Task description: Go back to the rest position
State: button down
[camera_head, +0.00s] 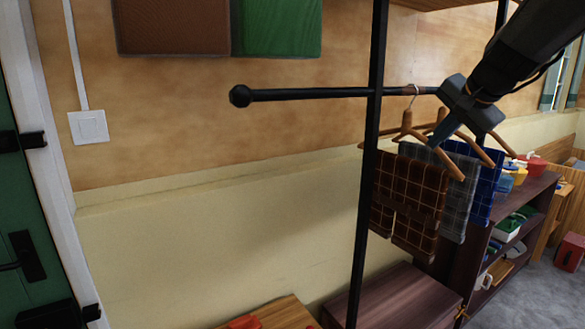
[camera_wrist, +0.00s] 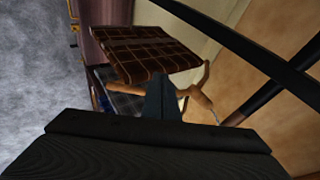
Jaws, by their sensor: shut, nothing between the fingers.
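My gripper (camera_head: 442,132) is shut and empty at the upper right of the head view, in front of the wooden hangers. In the wrist view my gripper (camera_wrist: 166,80) points toward a hanger and the brown cloth. A wooden hanger (camera_head: 432,147) hangs from the black rail (camera_head: 310,94) and carries a brown checked cloth (camera_head: 408,200). The cloth also shows in the wrist view (camera_wrist: 145,52). A grey checked cloth (camera_head: 455,205) and a blue checked cloth (camera_head: 487,188) hang behind it. I cannot tell whether my fingers touch a hanger.
A black upright post (camera_head: 365,190) stands left of the cloths. A dark wooden bench (camera_head: 405,298) is below them. A shelf (camera_head: 515,215) with several items stands at the right. A light switch (camera_head: 88,127) and a green door (camera_head: 15,220) are at the left.

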jog(key=s+a+f+n+g, duration=0.2)
jog(key=s+a+f+n, duration=0.2)
jog(key=s+f, duration=0.4)
jog(key=s+a+f+n+g, duration=0.3)
jog(key=s+a+f, duration=0.3)
jog(key=f, duration=0.6)
jog(key=s+a+f+n+g, duration=0.2)
jog(key=s+a+f+n, duration=0.2)
jog(key=s+f, duration=0.6)
jog(key=shift+s+a+f+n+h, duration=0.3)
jog(key=shift+s+a+f+h, duration=0.1)
jog(key=shift+a, duration=0.15)
